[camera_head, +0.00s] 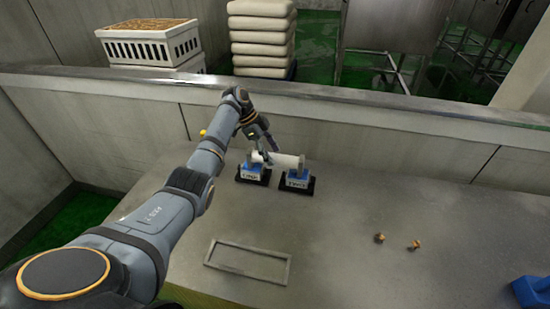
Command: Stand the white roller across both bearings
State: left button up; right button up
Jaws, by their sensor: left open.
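The white roller (286,160) lies sideways over the two blue bearings, the left one (251,170) and the right one (298,179), each on a black base on the grey table. From this angle the roller appears to span both bearings; its exact contact with them is too small to tell. My left gripper (264,156) is open at the left end of the roller, reaching down from behind it. The gripper partly covers that end, and I cannot tell whether its fingers touch the roller. My right gripper is not in view.
An empty rectangular frame (246,273) lies on the table in front of the bearings. Two small brass-coloured pieces (379,238) lie to the right. A blue object (533,291) sits at the right edge. A low wall (400,140) runs behind; the table's right middle is mostly clear.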

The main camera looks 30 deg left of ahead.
pick_arm(q)
jog(key=v, duration=0.9)
jog(key=shift+r, duration=0.2)
